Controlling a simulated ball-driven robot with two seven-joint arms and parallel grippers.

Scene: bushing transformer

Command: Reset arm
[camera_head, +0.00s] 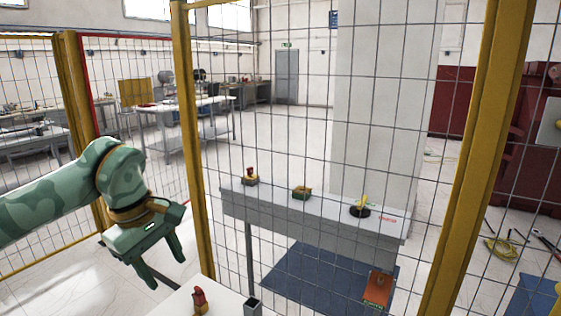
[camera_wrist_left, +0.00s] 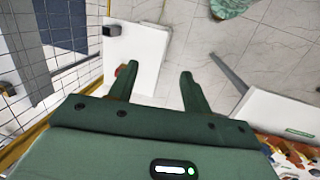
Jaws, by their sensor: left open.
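My left gripper (camera_head: 165,268) hangs at the end of my green arm on the left of the head view, pointing downward. Its two fingers are apart with nothing between them. The left wrist view also shows the open fingers (camera_wrist_left: 158,90) over the pale floor and the edge of a white table. My right gripper does not show in either view.
A white table (camera_head: 180,302) holds a red and yellow part (camera_head: 200,301) and a grey square holder (camera_head: 252,307). A mesh fence with yellow posts (camera_head: 193,150) stands close by. Behind it, a grey table (camera_head: 320,215) carries several small parts. A blue mat (camera_head: 300,285) lies below.

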